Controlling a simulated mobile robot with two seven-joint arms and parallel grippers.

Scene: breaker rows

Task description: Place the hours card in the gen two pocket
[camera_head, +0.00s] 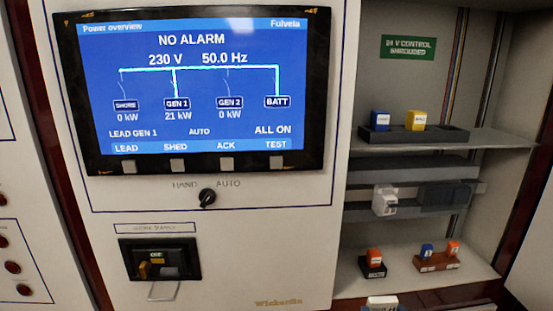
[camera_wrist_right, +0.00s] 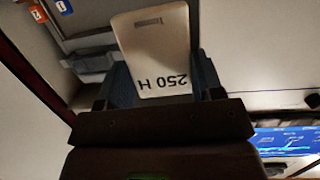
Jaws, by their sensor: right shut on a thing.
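The hours card (camera_wrist_right: 155,48) is a white plate with a slot at one end and "250 H" printed on it, upside down in the right wrist view. My right gripper (camera_wrist_right: 163,86) is shut on it, with dark fingers at its sides. In the head view a white piece with small print, apparently this card (camera_head: 382,301), shows at the bottom edge, below the lower shelf. My left gripper is not in view. I cannot make out a pocket marked gen two; "GEN 2" shows only on the screen (camera_head: 190,95).
The open cabinet at right has an upper tray (camera_head: 440,135) with blue and yellow tagged pieces, a rail with a white breaker (camera_head: 385,200), and a black holder (camera_head: 372,267) and brown holder (camera_head: 437,262) with tagged pieces. A rotary switch (camera_head: 207,198) sticks out of the panel.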

